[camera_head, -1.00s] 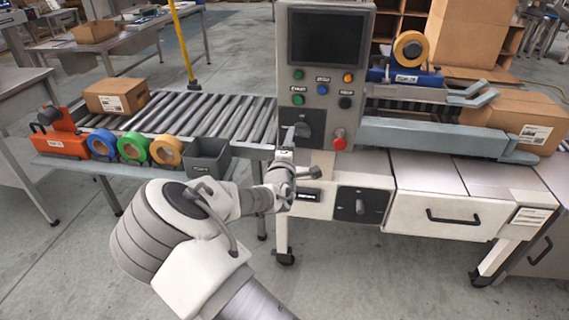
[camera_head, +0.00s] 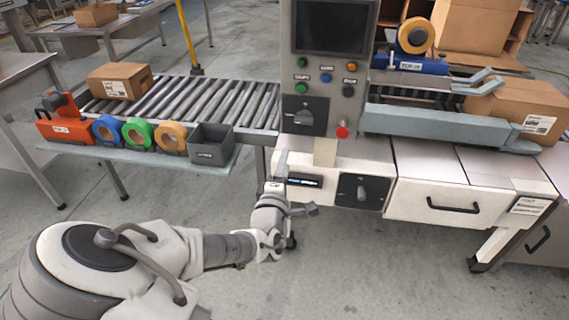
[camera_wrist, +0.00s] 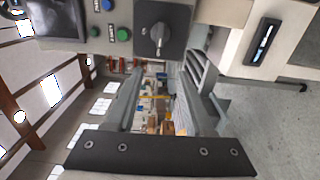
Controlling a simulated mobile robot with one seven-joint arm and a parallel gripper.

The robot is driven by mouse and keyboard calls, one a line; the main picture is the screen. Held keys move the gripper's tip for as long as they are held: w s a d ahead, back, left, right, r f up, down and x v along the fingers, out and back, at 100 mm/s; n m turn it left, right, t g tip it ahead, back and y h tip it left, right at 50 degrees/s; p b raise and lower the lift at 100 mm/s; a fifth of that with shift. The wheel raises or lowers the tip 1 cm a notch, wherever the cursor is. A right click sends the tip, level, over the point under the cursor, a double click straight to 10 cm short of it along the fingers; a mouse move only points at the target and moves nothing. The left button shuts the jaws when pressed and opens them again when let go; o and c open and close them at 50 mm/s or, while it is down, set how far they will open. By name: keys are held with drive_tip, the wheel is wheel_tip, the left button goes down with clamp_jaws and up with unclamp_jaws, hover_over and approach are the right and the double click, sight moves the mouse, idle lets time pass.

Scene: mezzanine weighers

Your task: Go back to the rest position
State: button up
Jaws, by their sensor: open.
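My gripper (camera_head: 281,170) is in front of the machine, low, just below the control panel (camera_head: 332,30) and near the front edge of the white cabinet. In the wrist view my gripper (camera_wrist: 163,75) shows two grey fingers set apart with nothing between them. It is open and empty. The upper rotary switch (camera_head: 302,117) sits on the panel above the gripper; it also shows in the wrist view (camera_wrist: 158,36). The lower rotary switch (camera_head: 361,192) is on the cabinet front to the right. My arm reaches in from the lower left.
A shelf (camera_head: 130,154) with an orange tape dispenser (camera_head: 66,125), tape rolls and a grey bin (camera_head: 211,145) juts out at left. Cardboard boxes stand on the roller conveyor (camera_head: 185,98) and at right. A drawer handle (camera_head: 453,206) protrudes. Open floor lies in front.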

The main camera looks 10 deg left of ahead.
drive_tip(key=shift+d, duration=0.1)
drive_tip(key=s+d+f+m+g, duration=0.3)
drive_tip(key=d+f+m+g, duration=0.1)
drive_tip(key=d+m+g, duration=0.5)
drive_tip(key=s+d+r+m+g, duration=0.1)
drive_tip(key=s+d+r+m, duration=0.2)
drive_tip(key=s+d+r, duration=0.35)
drive_tip(key=s+d+r+m+g, duration=0.1)
drive_tip(key=s+d+r+m, duration=0.2)
drive_tip(key=s+r, duration=0.5)
drive_tip(key=s+d+r+m+g, duration=0.1)
drive_tip(key=s+d+r+m, duration=0.3)
drive_tip(key=s, duration=0.5)
wheel_tip(320, 180, up, 12)
drive_tip(key=n+p, duration=0.1)
drive_tip(key=p, duration=1.1)
drive_tip(key=shift+w+r+y, duration=0.15)
drive_tip(key=shift+w+y, duration=0.15)
drive_tip(key=shift+w, duration=0.05)
